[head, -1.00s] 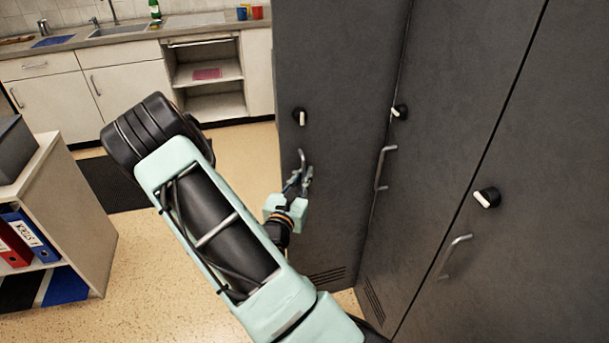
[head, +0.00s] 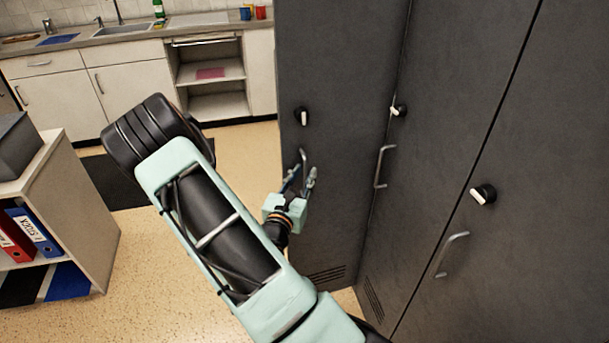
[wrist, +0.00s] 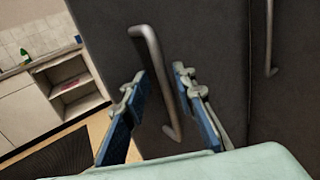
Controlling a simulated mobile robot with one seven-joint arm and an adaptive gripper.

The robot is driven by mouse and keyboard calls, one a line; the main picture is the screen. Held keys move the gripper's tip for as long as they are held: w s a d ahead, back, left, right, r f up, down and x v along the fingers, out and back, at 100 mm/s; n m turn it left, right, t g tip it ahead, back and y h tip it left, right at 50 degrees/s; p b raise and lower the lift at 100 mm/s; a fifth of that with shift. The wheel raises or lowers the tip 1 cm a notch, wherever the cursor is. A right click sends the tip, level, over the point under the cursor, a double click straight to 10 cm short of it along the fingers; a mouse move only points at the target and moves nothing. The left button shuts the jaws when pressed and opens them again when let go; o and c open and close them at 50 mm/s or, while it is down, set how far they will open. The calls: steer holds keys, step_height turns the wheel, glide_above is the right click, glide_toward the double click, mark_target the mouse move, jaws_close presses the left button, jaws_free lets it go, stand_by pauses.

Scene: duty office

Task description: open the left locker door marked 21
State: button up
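The left locker door (head: 340,200) is dark grey, with a black-and-white knob (head: 302,117) and a bar handle (head: 303,158) near its left edge. It stands at an angle to the locker fronts on its right, swung partly out. No number 21 is readable. My gripper (head: 301,178) is at this handle. In the wrist view, my gripper's (wrist: 160,95) two blue-grey fingers are spread, with the handle (wrist: 155,70) between them. A gap shows on the handle's left; the right finger is close to it, and contact cannot be told.
Middle (head: 455,120) and right (head: 530,220) locker doors look shut, each with a knob and handle. A shelf with binders (head: 70,190) stands at left. A kitchen counter (head: 120,38) is behind. Speckled floor (head: 180,260) is free between.

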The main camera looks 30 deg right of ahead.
steer(key=shift+d, duration=0.15)
steer(key=shift+s, duration=0.15)
steer(key=v, duration=1.2)
steer(key=shift+r, duration=0.1)
